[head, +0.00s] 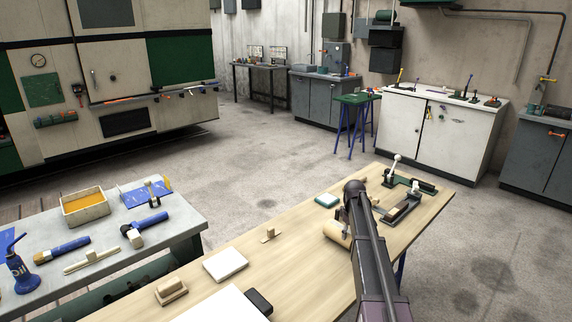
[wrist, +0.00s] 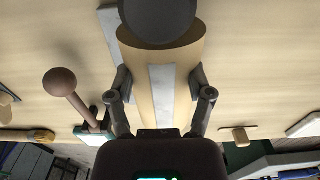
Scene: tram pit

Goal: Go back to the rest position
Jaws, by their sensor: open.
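My arm reaches over the wooden workbench (head: 290,258) from the lower right of the head view. My gripper (wrist: 164,92) shows in the wrist view with its two fingers spread apart. A tan cylinder (head: 336,234) lies on the bench under the arm. In the wrist view the cylinder (wrist: 190,65) with a pale strip along it appears between the fingers. I cannot tell whether the fingers touch it. In the head view the gripper is mostly hidden by the arm, and the arm covers part of the cylinder.
Near the arm are a teal box (head: 327,200), a dark lever clamp (head: 403,207) and a white-knobbed lever (head: 393,170). A white block (head: 225,264) and a wooden brush (head: 171,291) lie left. A grey table (head: 190,218) with tools adjoins. Floor beyond is clear.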

